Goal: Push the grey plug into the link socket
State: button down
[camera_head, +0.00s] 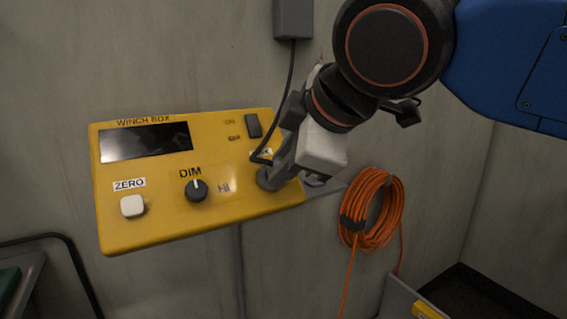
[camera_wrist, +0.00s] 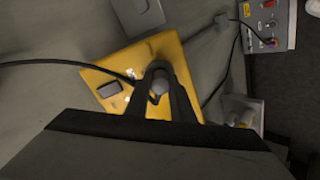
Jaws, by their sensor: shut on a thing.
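The yellow winch box (camera_head: 140,228) is on the wall at the left of the head view. My gripper (camera_head: 283,172) is at the box's lower right and is shut on the grey plug (camera_head: 266,179). In the wrist view the plug's rounded grey end (camera_wrist: 159,86) shows between my two fingers, over the yellow box face (camera_wrist: 165,47). The dark cable (camera_head: 291,75) hangs from a grey wall box and runs down to the plug area. The link socket is hidden behind the plug and my fingers. I cannot tell how deep the plug sits.
The box face carries a dark display (camera_head: 146,142), a white ZERO button (camera_head: 132,206), a DIM knob (camera_head: 196,190) and a black rocker switch (camera_head: 253,126). An orange cable coil (camera_head: 391,215) hangs right of my gripper. The grey wall box (camera_head: 293,18) is above.

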dwell(0.3)
jog(key=c, duration=1.5)
grip_release()
jog(key=shift+o, duration=0.2)
jog(key=v, duration=1.7)
jog(key=shift+d+r, duration=0.1)
